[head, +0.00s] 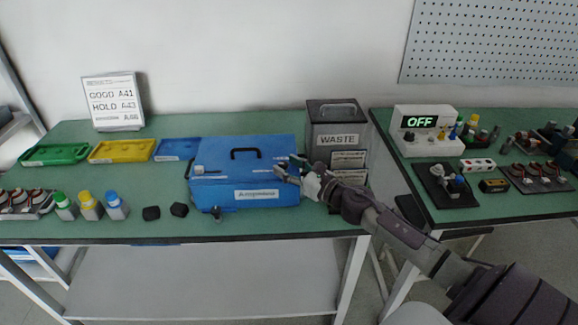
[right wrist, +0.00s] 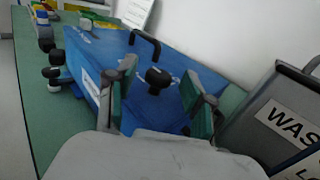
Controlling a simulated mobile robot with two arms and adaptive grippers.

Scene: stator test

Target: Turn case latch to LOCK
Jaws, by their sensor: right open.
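A blue case (head: 230,165) with a black handle (head: 246,152) and a white label (head: 257,194) stands closed on the left table. My right gripper (head: 286,170) reaches in from the right to the right end of the case, fingers apart. In the right wrist view the gripper (right wrist: 158,95) is open, with a black knob (right wrist: 158,78), likely the latch, on the blue case (right wrist: 150,105) showing between its fingertips. I cannot tell whether the fingers touch the knob. No LOCK marking is readable. My left gripper is not in view.
A grey WASTE bin (head: 333,128) stands close right of the case. Green (head: 55,155) and yellow (head: 115,151) trays sit behind. A second table holds an OFF display box (head: 420,124).

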